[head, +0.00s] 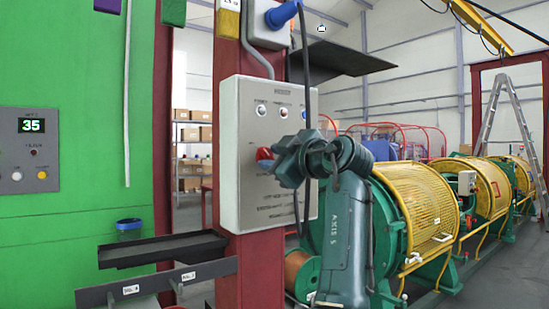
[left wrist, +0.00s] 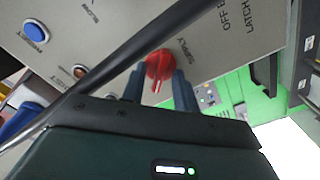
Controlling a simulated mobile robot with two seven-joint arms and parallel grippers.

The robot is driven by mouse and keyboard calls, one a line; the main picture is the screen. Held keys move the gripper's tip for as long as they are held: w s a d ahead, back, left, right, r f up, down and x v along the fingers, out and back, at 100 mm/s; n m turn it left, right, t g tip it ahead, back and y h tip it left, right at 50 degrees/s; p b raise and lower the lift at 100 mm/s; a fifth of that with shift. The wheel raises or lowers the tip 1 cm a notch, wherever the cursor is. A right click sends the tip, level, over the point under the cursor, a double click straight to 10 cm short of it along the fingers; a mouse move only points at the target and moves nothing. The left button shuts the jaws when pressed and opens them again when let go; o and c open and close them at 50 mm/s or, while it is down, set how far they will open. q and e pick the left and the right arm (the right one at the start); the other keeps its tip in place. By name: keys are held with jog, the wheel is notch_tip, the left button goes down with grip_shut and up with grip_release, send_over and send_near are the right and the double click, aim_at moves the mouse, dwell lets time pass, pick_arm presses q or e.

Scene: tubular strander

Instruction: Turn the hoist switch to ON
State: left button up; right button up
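The hoist switch is a red rotary knob (head: 264,154) on the front of a grey control box (head: 246,190). It shows larger in the left wrist view (left wrist: 158,64), with a white mark on its face and the word SUPPLY printed beside it. My left gripper (head: 282,160) is right in front of the knob. In the left wrist view its two fingers stand apart, one on each side of the knob. I see no clear grip on it; contact cannot be told. The gripper hides part of the box's lettering. My right gripper is not in view.
The box hangs on a dark red post (head: 227,270). Small lamps or buttons (head: 261,109) line its upper part. A dark cable hangs close in front of the box. A black tray (head: 162,249) juts out at lower left. Yellow caged machinery (head: 415,210) stands at right.

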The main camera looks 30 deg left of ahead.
pick_arm(q)
grip_shut()
